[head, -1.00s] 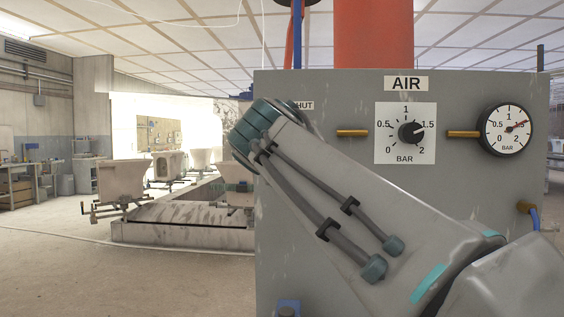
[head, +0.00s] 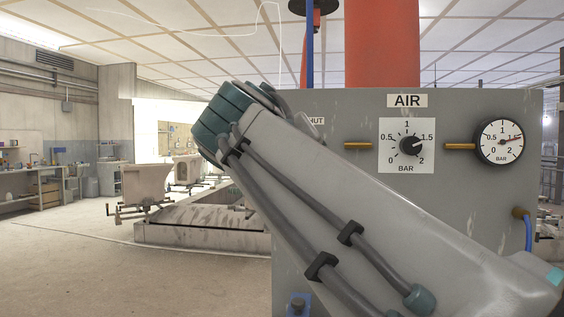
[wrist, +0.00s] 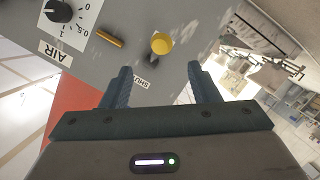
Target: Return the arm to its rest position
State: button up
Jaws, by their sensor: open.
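My gripper (wrist: 160,82) shows in the wrist view with its two dark fingers spread apart and nothing between them. Beyond the fingertips is the grey air panel (wrist: 190,15), upside down, with a yellow round part (wrist: 161,43) and a SHUT label partly hidden by a finger. In the head view my arm reaches diagonally across the front of the panel (head: 470,200), and my gripper is out of sight there. The black regulator knob (head: 411,145) points near 1.5 on its dial. The gauge (head: 501,142) beside it has its needle near 1.5.
A red column (head: 382,45) rises behind the panel. A workbench (head: 45,190) stands at the far left. The floor (head: 80,270) at the left front is clear.

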jog(key=shift+s+a, duration=0.1)
jog(key=shift+a, duration=0.1)
jog(key=s+d+f+g+y+p, duration=0.25)
jog(key=d+f+g+p, duration=0.35)
jog(key=f+p, duration=0.65)
jog(key=s+d+f+m+g+y+p, duration=0.1)
jog(key=s+f+g+p, duration=0.4)
jog(key=s+f+p, duration=0.5)
jog(key=s+m+y, duration=0.1)
jog(key=s+y, duration=0.1)
jog(key=s, duration=0.2)
jog(key=shift+d+f+m+y, duration=0.2)
jog(key=shift+d+m+y, duration=0.1)
jog(key=shift+d+y, duration=0.05)
jog(key=shift+d, duration=0.1)
dwell(0.4)
